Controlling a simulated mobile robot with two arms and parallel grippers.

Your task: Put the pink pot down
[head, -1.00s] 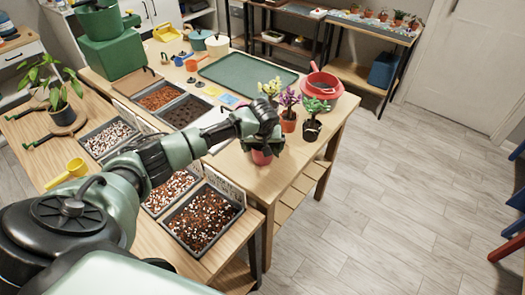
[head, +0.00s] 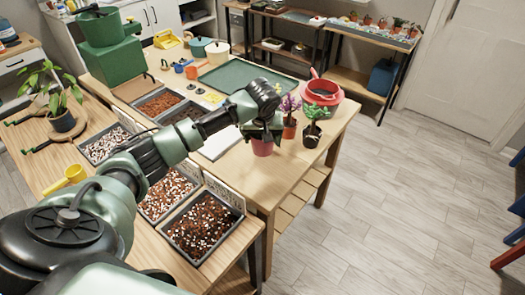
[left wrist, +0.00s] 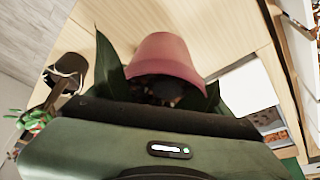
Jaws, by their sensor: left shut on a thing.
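The pink pot (head: 262,147) is under my left gripper (head: 262,130), over the wooden bench (head: 238,177) near its front right part. It also shows in the left wrist view (left wrist: 160,56), with dark soil and long green leaves by the fingers. My left gripper is shut on it. The pot looks roughly upright in the head view. I cannot tell if its base touches the bench. My right gripper is not in view.
Potted plants with purple (head: 289,118) and green (head: 312,134) tops stand just right of the pot. A red bowl (head: 322,92) is behind them. A green tray (head: 246,75) lies farther back. Soil bins (head: 202,226) line the left. Bare bench lies in front of the pot.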

